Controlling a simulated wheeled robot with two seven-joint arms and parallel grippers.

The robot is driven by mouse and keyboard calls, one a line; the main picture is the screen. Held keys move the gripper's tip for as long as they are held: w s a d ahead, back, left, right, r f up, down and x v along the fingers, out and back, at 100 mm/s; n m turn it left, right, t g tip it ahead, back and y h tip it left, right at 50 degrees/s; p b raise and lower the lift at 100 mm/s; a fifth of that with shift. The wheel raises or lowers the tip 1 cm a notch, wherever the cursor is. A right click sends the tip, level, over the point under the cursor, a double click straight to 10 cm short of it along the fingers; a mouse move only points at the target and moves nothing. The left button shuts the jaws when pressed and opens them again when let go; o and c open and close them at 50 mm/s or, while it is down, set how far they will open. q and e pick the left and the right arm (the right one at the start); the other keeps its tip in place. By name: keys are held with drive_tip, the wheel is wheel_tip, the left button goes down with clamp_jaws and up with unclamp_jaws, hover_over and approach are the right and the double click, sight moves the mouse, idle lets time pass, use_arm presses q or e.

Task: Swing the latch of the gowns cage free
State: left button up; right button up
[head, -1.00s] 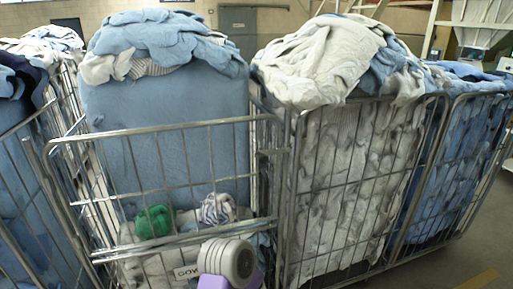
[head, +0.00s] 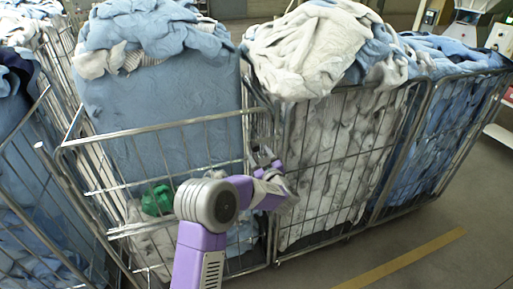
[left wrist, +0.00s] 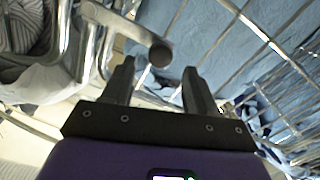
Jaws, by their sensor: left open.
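The gowns cage (head: 165,127) is a metal wire cage holding a tall blue bundle, with a half-height front. My left arm reaches across this front, and my left gripper (head: 266,162) is at the cage's right front post. In the left wrist view the gripper (left wrist: 158,82) is open, with two dark fingers apart. A metal bar with a dark round end (left wrist: 160,54), which looks like the latch, lies just beyond and between the fingertips. I see no grip on it, and cannot tell whether a finger touches it. In the head view the latch is hard to make out.
A cage of white linen (head: 335,170) stands close on the right, with a cage of blue linen (head: 430,135) beyond it. Another blue-filled cage (head: 30,200) stands at the left. Free floor with a yellow stripe (head: 405,262) lies at the lower right.

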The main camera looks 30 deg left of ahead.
sight(256, 149)
use_arm(q)
drive_tip(key=shift+p+x, duration=0.3)
drive_tip(key=shift+x, duration=1.5)
clamp_jaws()
